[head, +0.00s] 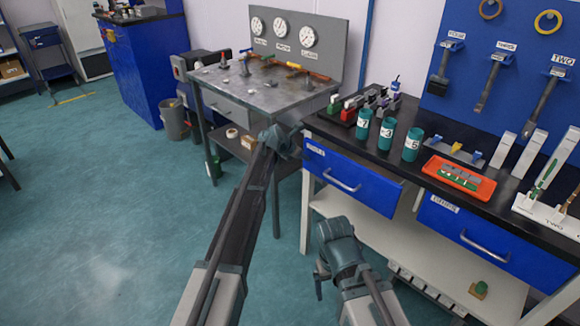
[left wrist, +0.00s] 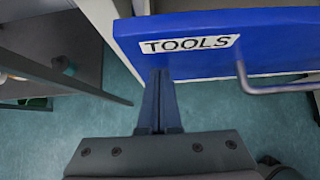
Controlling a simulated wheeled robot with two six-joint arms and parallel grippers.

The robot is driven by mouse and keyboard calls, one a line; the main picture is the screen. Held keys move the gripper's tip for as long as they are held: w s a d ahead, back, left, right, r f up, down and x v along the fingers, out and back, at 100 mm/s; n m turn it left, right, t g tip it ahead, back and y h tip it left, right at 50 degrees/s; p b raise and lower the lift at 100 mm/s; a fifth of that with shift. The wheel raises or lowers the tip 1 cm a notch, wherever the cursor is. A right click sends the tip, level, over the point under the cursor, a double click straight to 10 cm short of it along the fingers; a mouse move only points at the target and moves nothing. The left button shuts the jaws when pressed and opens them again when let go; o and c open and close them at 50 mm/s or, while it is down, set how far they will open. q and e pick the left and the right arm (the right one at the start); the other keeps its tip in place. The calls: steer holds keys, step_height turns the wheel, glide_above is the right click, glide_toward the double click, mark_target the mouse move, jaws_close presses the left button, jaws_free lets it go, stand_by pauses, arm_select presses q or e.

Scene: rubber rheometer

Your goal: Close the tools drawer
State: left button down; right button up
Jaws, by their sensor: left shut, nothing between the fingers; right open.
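The tools drawer (head: 350,180) has a blue front with a silver bar handle (head: 342,181), at the left end of the black-topped workbench. Its front appears to stand out somewhat from the bench; the exact gap is hard to tell. In the left wrist view the drawer front (left wrist: 285,30) carries a TOOLS label, with the handle (left wrist: 280,88) at the right. My left gripper (head: 288,138) is shut and empty at the front's left end; its fingers (left wrist: 158,72) reach the front's edge below the label. Contact is unclear. My right gripper (head: 320,278) is open and empty, low before the bench.
A second blue drawer (head: 480,240) is to the right. The worktop holds teal numbered cups (head: 388,132), an orange tray (head: 458,178) and upright tools. A grey gauge table (head: 265,95) stands at the left. A lower shelf (head: 440,260) lies under the drawers. Floor (head: 110,220) at the left is clear.

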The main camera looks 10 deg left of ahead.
arm_select(q)
steer(key=w+d, duration=0.3)
steer(key=w, duration=0.1)
steer(key=shift+w+d, duration=0.35)
steer(key=shift+w, duration=0.05)
steer(key=shift+w+d, duration=0.15)
steer(key=shift+w, duration=0.05)
steer(key=shift+w+r, duration=0.1)
